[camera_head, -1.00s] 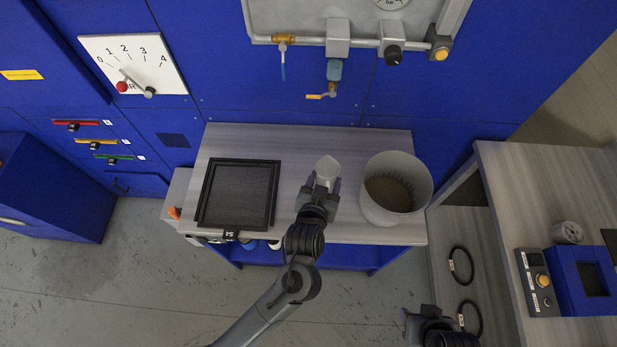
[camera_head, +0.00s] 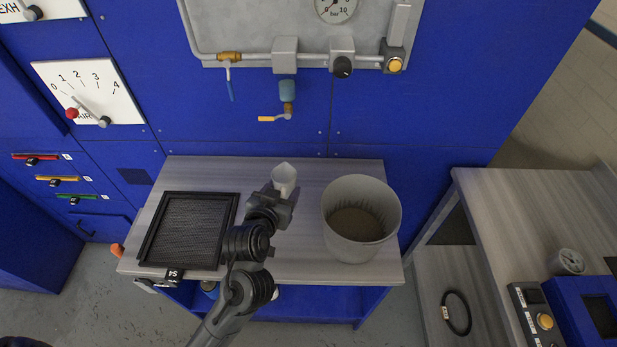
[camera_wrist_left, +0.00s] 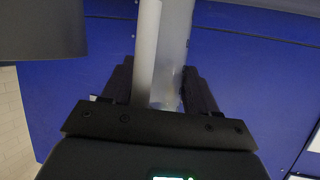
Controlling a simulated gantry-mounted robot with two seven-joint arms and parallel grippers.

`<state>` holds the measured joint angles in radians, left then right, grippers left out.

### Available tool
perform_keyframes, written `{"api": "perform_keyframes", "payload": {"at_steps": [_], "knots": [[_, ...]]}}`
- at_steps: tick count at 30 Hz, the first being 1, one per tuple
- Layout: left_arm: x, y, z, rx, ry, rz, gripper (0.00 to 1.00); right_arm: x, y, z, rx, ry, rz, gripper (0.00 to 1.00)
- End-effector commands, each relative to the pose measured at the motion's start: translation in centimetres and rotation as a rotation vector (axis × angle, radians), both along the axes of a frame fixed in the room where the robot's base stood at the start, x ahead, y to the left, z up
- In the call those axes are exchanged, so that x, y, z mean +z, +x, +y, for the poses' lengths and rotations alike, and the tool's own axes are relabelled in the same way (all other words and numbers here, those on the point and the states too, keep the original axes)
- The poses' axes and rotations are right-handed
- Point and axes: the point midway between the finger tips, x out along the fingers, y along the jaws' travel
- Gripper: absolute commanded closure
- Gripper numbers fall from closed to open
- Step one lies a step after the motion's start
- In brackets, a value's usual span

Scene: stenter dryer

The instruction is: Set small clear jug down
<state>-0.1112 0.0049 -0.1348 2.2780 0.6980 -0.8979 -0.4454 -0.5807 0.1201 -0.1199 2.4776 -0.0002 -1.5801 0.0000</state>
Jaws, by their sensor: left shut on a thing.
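The small clear jug (camera_head: 284,176) looks pale and translucent in the head view, with its open top facing up. My left gripper (camera_head: 276,194) is shut on it, over the middle of the grey table (camera_head: 300,262). I cannot tell whether the jug's base touches the table, as the gripper hides its lower part. In the left wrist view, the jug (camera_wrist_left: 173,55) stands between the two dark fingers of my left gripper (camera_wrist_left: 155,88). My right gripper is not in view.
A black mesh-filled frame (camera_head: 146,247) lies left of the jug. A large whitish bucket (camera_head: 350,240) with brownish contents stands right of it. A blue-handled valve and a yellow-handled valve (camera_head: 285,100) hang on the blue wall behind. Bare tabletop lies between frame and bucket.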

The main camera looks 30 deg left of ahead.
Motion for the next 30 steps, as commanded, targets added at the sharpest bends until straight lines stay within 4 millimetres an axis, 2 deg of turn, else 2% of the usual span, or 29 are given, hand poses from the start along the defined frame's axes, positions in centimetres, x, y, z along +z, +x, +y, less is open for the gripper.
{"api": "perform_keyframes", "payload": {"at_steps": [1, 4, 8, 24, 28, 30], "knots": [[-0.7, 0.2, 0.2, 0.001, 0.002, -0.001, 0.71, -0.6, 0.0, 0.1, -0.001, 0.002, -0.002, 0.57], [-1.0, 1.0, 0.7, 0.000, 0.001, -0.003, 0.71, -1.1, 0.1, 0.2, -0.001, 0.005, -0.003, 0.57], [-1.0, 3.2, 2.0, 0.001, 0.000, -0.003, 0.71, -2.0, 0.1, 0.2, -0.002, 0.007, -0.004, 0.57], [-0.9, 15.0, 9.3, 0.000, -0.004, -0.001, 0.71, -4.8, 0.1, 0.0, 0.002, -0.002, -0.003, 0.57], [-0.8, 16.9, 10.5, 0.000, -0.004, -0.002, 0.71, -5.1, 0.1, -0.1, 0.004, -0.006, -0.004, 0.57], [-2.2, 16.6, 10.3, -0.002, -0.004, 0.003, 0.71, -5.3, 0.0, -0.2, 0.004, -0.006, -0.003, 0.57]]}}
